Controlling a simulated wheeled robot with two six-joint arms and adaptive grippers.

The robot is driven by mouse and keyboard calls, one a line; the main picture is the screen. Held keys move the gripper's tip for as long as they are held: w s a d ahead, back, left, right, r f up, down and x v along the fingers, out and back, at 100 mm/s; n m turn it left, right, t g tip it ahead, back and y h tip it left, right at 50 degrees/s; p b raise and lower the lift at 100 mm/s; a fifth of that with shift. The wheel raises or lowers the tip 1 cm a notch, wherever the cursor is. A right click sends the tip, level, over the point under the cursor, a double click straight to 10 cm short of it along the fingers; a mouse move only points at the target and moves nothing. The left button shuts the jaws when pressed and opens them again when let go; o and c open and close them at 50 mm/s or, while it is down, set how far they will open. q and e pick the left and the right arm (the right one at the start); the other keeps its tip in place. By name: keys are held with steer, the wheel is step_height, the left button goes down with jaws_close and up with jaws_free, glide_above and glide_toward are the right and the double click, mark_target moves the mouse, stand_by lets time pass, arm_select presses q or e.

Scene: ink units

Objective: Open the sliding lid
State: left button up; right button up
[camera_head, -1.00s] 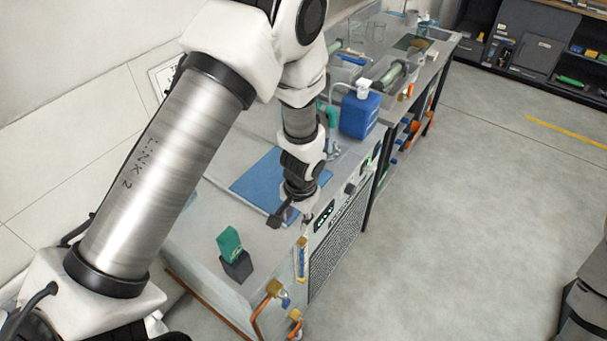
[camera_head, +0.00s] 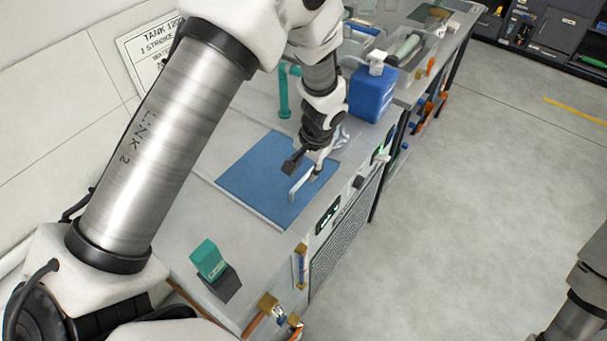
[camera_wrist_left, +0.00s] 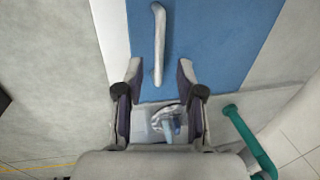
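The sliding lid is a flat blue panel (camera_head: 255,175) on the grey tank top, with a slim pale bar handle (camera_head: 297,190) near its right side. The panel looks in place, with no opening visible. My left gripper (camera_head: 304,170) hangs over the panel beside the handle. In the left wrist view, the gripper (camera_wrist_left: 158,80) is open and empty. The handle (camera_wrist_left: 158,40) stands ahead of and roughly in line with the gap between the fingers; I cannot tell whether they touch. My right gripper is not in view.
A teal box (camera_head: 208,258) on a dark block stands on the near tank top. A blue jug (camera_head: 371,92) and a teal pipe (camera_head: 284,95) stand beyond the panel. Brass fittings (camera_head: 268,303) are at the near corner. The floor to the right is clear.

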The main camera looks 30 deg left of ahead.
mark_target(302, 180)
arm_select(q)
steer(key=f, duration=0.3)
steer(key=shift+s+a+f, duration=0.1)
steer(key=shift+a+f, duration=0.2)
steer(key=shift+a, duration=0.05)
jaws_close()
steer(key=shift+a+f+b, duration=0.2)
steer(key=shift+a+b, duration=0.2)
steer(key=a+b, duration=0.1)
steer(key=a, duration=0.1)
steer(key=w+a+b, duration=0.1)
steer(key=a, duration=0.1)
steer(key=a+b, duration=0.1)
steer(key=a, duration=0.2)
steer(key=shift+w+f+b, duration=0.1)
steer(key=shift+w+b, duration=0.05)
steer(key=shift+b, duration=0.25)
steer(key=a, duration=0.4)
steer(key=w+a, duration=0.1)
steer(key=a, duration=0.6)
steer(key=shift+w+a+r, duration=0.25)
steer(key=shift+a, duration=0.15)
